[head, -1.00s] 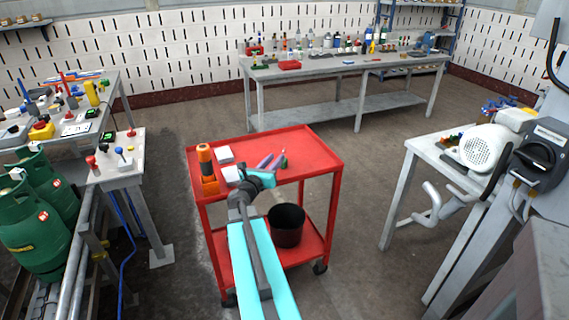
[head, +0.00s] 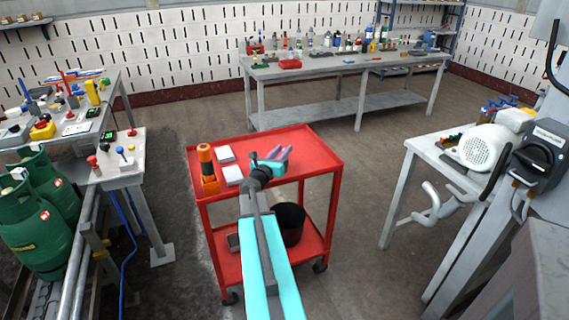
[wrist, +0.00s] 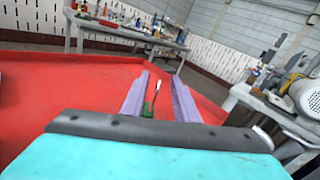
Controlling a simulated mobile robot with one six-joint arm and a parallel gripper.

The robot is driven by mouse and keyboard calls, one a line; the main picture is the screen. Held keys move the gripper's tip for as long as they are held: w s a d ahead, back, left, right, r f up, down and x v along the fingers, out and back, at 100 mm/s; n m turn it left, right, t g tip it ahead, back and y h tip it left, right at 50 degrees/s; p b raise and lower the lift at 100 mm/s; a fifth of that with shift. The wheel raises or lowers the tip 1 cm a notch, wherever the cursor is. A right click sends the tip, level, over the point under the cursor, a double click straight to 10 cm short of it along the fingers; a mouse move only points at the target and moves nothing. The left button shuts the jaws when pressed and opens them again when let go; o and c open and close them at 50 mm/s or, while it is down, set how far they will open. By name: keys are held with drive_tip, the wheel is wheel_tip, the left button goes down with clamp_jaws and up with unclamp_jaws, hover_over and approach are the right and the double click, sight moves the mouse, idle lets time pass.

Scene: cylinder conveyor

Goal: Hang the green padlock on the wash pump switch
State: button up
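The green padlock (wrist: 149,106) shows in the wrist view between my gripper's two purple fingers, nearer the left one, with its pale shackle pointing away. In the head view my gripper hides it. My gripper (head: 283,151) is low over the right part of the red cart's top; its fingers, also in the wrist view (wrist: 161,78), are apart with a gap around the padlock. I cannot tell whether either finger touches it. A dark rotary switch box (head: 546,148) with a label, probably the wash pump switch, is at the far right beside the pale pump (head: 484,147).
The red cart (head: 318,148) also carries an orange-and-black tool (head: 207,168) and two white boxes (head: 232,175) at left. A black bucket (head: 291,224) is on its lower shelf. Floor is clear between the cart and the grey table (head: 425,148) at right.

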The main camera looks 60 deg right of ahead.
drive_tip(key=shift+d, duration=0.15)
drive_tip(key=shift+w+d+p, duration=0.2)
drive_tip(key=shift+d+p, duration=0.15)
drive_tip(key=shift+d, duration=0.9)
drive_tip(key=shift+w+d+p, duration=0.2)
drive_tip(key=shift+d+p, duration=0.1)
drive_tip(key=shift+d, duration=0.9)
clamp_jaws()
drive_tip(key=shift+s+f, duration=0.1)
